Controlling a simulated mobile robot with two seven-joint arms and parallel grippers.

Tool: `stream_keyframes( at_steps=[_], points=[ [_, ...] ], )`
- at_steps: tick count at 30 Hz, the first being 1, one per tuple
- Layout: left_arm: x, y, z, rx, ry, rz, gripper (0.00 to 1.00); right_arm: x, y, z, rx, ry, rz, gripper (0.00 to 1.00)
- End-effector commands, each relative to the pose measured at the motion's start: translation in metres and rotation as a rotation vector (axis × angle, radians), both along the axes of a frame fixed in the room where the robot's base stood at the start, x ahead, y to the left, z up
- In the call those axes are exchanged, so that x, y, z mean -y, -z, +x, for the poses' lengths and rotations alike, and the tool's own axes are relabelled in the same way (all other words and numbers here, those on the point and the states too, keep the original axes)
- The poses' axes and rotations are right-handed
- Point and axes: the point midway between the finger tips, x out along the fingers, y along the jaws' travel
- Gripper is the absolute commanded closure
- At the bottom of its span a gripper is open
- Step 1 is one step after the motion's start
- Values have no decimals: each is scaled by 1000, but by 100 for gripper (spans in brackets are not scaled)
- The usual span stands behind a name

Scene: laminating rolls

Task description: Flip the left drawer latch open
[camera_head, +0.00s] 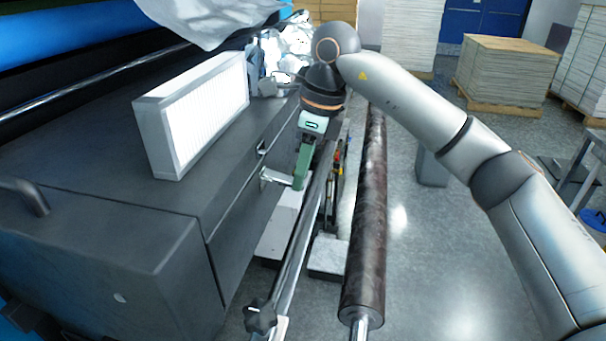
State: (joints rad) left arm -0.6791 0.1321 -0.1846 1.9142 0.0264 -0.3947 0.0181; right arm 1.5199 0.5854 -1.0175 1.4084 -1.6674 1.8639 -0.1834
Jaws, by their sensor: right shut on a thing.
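My right gripper (300,182) reaches down beside the dark machine's side face, its arm coming in from the right. Its green fingers are shut at the outer end of a silver latch (272,176), which sticks out from the dark drawer front (238,222). I take this to be the left drawer latch; the fingers hide its tip. A smaller metal fitting (261,150) sits higher on the same face, near a seam. The drawer front looks flush with the machine. My left gripper is not in view.
A white pleated filter box (192,115) stands on the machine top. A silver bar (300,245) and a dark roll (366,215) run alongside the drawer front, close to my right gripper. Stacked pallets (508,70) stand far back; grey floor (430,235) is open at right.

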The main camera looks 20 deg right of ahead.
Motion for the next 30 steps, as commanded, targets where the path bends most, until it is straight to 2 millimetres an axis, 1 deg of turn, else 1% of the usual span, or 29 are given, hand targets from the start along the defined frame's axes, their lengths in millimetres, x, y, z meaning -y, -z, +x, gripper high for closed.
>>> stream_keyframes(
  at_steps=[7,20,21,28,30],
  points=[
    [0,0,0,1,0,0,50,-1,-3,1,-30,-1,-45,100],
    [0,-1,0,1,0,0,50,-1,-3,1,-35,-1,-52,100],
    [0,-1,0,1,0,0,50,-1,-3,1,-34,-2,-52,67],
    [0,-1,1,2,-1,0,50,-1,-3,1,-35,-2,-51,41],
    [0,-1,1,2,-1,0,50,-1,-3,1,-35,-1,-51,40]
  ],
)
